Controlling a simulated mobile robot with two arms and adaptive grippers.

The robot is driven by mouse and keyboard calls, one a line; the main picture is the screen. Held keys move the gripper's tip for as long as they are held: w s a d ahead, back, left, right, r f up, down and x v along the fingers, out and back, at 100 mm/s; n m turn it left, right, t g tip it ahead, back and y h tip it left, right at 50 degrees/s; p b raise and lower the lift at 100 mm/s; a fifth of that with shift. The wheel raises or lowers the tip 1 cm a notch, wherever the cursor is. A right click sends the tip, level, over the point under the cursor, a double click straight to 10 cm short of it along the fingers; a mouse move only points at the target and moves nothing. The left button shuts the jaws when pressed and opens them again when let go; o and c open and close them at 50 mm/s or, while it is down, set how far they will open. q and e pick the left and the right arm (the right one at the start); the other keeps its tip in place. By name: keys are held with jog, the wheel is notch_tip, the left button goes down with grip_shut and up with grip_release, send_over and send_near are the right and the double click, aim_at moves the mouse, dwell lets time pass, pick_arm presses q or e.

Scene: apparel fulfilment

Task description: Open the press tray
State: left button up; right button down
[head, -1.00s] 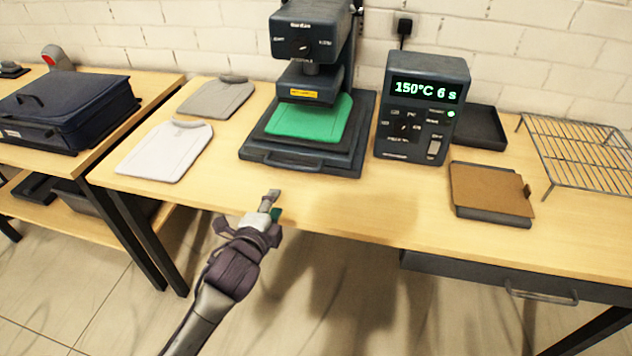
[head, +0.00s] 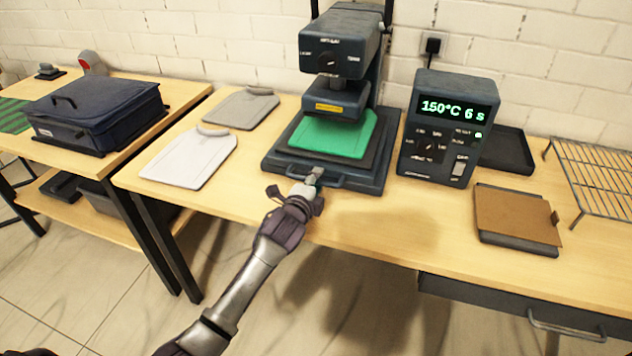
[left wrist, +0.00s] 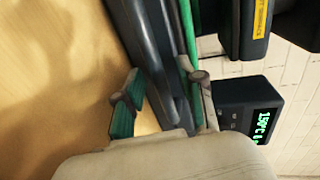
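The heat press (head: 340,55) stands on the table with its head raised above a green garment (head: 335,137). The dark press tray (head: 368,172) lies below the garment, with a bar handle (head: 336,183) along its front edge. My left gripper (head: 314,178) is at this handle, near its middle. In the left wrist view my left gripper (left wrist: 165,85) has its two fingers apart, with the dark handle and tray edge (left wrist: 150,55) between them. Contact with the handle cannot be made out. My right gripper is not in view.
The control box (head: 440,165) reading 150°C 6 s stands right of the press. A brown board (head: 515,212) and a wire rack (head: 600,175) lie further right. White (head: 190,158) and grey (head: 240,107) garment-shaped pieces lie left. The table in front of the control box is clear.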

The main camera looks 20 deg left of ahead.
pick_arm(q)
jog(key=shift+w, duration=0.15)
grip_shut()
dwell(0.4)
